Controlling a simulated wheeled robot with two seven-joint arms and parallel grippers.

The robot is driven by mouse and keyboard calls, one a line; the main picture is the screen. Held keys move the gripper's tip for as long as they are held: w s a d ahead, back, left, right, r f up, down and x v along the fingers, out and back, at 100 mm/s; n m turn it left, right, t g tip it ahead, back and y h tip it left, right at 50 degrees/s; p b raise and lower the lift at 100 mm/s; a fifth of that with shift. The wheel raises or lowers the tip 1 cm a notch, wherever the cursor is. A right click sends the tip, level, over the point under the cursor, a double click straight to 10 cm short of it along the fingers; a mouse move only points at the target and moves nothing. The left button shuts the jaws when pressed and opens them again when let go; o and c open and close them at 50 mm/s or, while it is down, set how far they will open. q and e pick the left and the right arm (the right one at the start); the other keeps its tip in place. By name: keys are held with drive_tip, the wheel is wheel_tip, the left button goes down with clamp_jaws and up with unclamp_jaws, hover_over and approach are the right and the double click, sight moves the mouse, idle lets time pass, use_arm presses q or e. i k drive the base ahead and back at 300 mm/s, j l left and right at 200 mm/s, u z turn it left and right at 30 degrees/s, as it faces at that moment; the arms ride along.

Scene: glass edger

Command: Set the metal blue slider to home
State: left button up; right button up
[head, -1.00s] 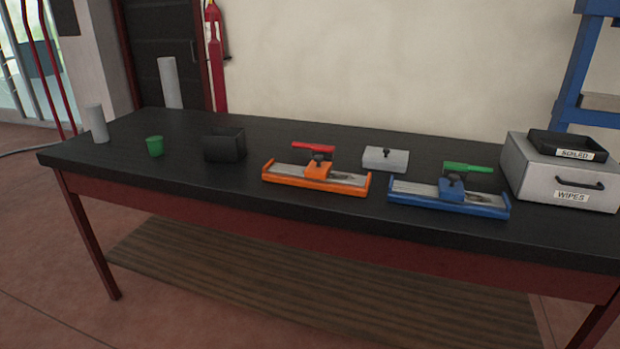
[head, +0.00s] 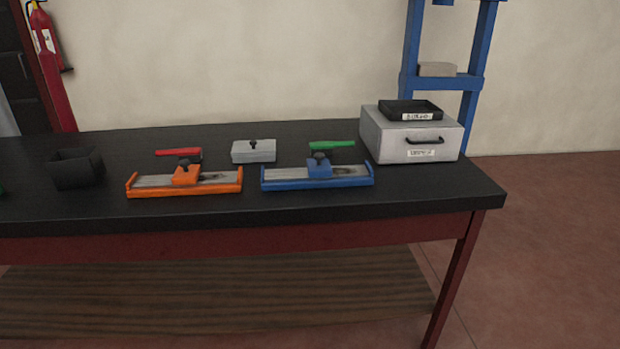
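The blue slider (head: 319,168) is a blue block with a dark knob on top. It sits on a metal rail with a blue base (head: 318,184), near the middle of the rail. Bare grey rail (head: 285,173) shows to its left, and a darker part shows to its right. The unit stands near the front edge of the black table. Neither of my grippers is in the head view.
An orange slider unit (head: 185,190) stands to the left. Behind are a red-handled tool (head: 178,152), a grey block with a knob (head: 254,151) and a green-handled tool (head: 332,145). A grey drawer box (head: 380,140) with a black tray (head: 410,108) stands right. A black bin (head: 76,170) stands left.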

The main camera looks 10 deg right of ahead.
sight(320, 165)
drive_tip(key=i+l+u, duration=0.15)
drive_tip(key=l, duration=0.15)
drive_tip(key=i+l+u, duration=0.1)
drive_tip(key=l, duration=0.2)
drive_tip(key=i+l+u, duration=0.15)
drive_tip(key=l, duration=0.15)
drive_tip(key=i+l+u, duration=0.1)
drive_tip(key=l, duration=0.25)
